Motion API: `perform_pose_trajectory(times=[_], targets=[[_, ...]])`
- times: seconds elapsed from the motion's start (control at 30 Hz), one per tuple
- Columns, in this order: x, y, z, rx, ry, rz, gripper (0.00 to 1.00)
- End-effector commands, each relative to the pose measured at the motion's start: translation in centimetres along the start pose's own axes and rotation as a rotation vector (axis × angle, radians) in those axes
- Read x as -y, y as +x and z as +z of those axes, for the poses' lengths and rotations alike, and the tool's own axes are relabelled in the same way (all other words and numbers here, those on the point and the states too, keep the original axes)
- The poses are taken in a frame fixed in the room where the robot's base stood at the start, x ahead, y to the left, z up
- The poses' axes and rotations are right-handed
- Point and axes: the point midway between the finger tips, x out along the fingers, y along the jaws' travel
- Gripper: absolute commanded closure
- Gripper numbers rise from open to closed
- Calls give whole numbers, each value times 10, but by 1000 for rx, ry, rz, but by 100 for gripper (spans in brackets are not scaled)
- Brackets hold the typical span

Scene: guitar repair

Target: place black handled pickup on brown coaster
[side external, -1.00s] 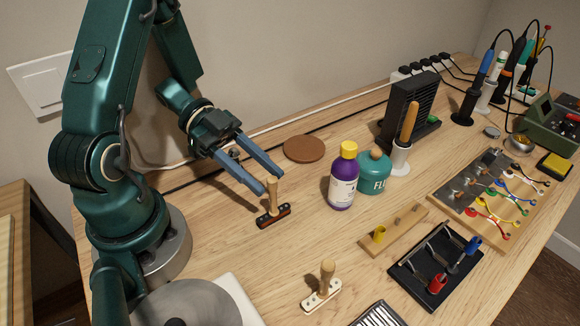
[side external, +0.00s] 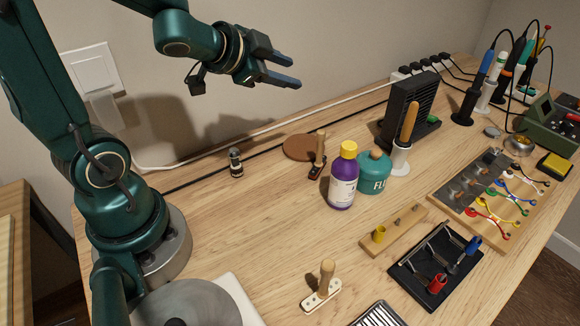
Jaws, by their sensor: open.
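The black pickup (side external: 316,172) with its upright wooden handle (side external: 321,146) stands at the front right edge of the brown coaster (side external: 298,147). Most of its base appears to rest on the bare table; I cannot tell whether its far end overlaps the coaster. The coaster lies flat, partly hidden behind the handle. My gripper (side external: 294,74) is open and empty, high above the table and up and left of the pickup, apart from it.
A purple bottle (side external: 343,178) and a teal flux pot (side external: 374,172) stand just right of the pickup. A small dark cylinder (side external: 236,161) stands left of the coaster. A white pickup with a wooden handle (side external: 322,292) is at the front. The table's left middle is clear.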

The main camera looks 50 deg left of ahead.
Motion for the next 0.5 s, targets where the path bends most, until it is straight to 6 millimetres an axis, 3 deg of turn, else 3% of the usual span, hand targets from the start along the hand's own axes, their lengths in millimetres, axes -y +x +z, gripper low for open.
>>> perform_pose_trajectory(times=[0.07,0.17,0.3,0.47,0.5], targets=[[2,-22,2,79,-105,-56,55],[-14,-52,15,200,-261,-48,55],[-58,-94,29,340,-433,80,55],[-103,-131,34,434,-528,248,55],[-109,-136,35,448,-539,276,47]])
